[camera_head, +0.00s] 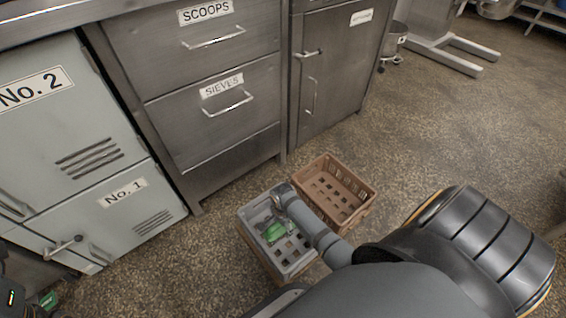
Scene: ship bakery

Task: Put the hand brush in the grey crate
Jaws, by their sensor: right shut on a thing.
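The grey crate (300,268) stands on the floor in front of the cabinets. My right gripper (273,210) is over its far left part, with the forearm reaching in from the lower right. The gripper is shut on a green thing, which looks like the hand brush (273,233). The brush shows inside the crate's outline. The fingertips are small and partly hidden, and I cannot tell whether the brush touches the crate's bottom.
A brown crate (360,212) stands right beside the grey one. Grey lockers (75,150) and steel drawers (215,110) line the back and left. Speckled floor is open to the right. A small green thing (47,299) shows at lower left.

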